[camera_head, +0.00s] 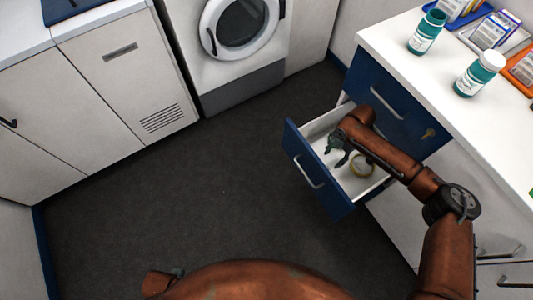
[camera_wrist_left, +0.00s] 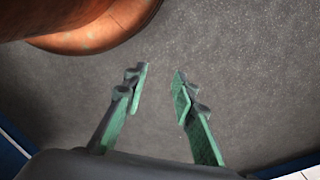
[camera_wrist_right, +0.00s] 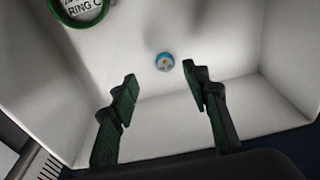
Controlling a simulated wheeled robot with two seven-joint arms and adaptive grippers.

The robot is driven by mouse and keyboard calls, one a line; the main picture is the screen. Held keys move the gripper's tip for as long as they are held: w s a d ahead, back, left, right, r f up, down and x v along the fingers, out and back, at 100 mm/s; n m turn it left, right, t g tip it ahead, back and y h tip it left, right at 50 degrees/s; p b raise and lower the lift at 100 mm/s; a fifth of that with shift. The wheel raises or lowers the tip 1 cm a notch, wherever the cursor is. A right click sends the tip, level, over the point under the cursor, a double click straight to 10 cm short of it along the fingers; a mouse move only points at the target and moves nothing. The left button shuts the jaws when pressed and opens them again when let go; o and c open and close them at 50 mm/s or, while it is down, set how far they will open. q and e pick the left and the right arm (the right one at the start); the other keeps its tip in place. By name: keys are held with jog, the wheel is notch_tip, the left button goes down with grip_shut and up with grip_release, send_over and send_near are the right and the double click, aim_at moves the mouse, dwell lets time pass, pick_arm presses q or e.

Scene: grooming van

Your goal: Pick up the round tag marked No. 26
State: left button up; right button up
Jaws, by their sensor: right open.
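A small round disc (camera_wrist_right: 164,62) with a blue rim and a pale face lies on the white drawer floor in the right wrist view. Its marking is too small to read, so I cannot tell whether it says No. 26. My right gripper (camera_wrist_right: 158,92) is open and empty, inside the open drawer (camera_head: 318,129), with the disc showing beyond and between its fingertips. The gripper also shows in the head view (camera_head: 338,151). My left gripper (camera_wrist_left: 160,85) is open and empty above the dark floor, away from the drawer.
A larger round item (camera_wrist_right: 82,10) with a green rim and partly cut-off lettering "RING C" is also in the drawer. The drawer walls stand close around my right gripper. Teal bottles (camera_head: 427,32) and card trays (camera_head: 495,32) stand on the white counter (camera_head: 500,130).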

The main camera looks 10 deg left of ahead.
aim_at(328, 167)
jog(key=shift+s+a+f+b, duration=0.15)
jog(key=shift+f+b, duration=0.4)
jog(key=shift+f, duration=0.75)
jog(key=shift+s+f, duration=0.1)
jog(key=shift+f, duration=0.1)
jog(key=f, duration=0.1)
jog(key=f+b, duration=0.1)
jog(key=s+f+b, duration=0.1)
jog(key=f, duration=0.1)
jog(key=shift+a+f, duration=0.1)
jog(key=shift+a, duration=0.25)
jog(key=shift+f+b, duration=0.1)
jog(key=shift+b, duration=0.2)
pick_arm(q)
jog(key=w+d+f+t+h, duration=0.1)
jog(key=w+d+f+t, duration=0.1)
jog(key=w+d+f, duration=0.2)
jog(key=shift+w+d+f+t, duration=0.15)
jog(key=shift+w+f+t, duration=0.15)
jog(key=shift+w, duration=0.5)
pick_arm(e)
jog(key=shift+c, duration=0.7)
jog(key=c, duration=0.8)
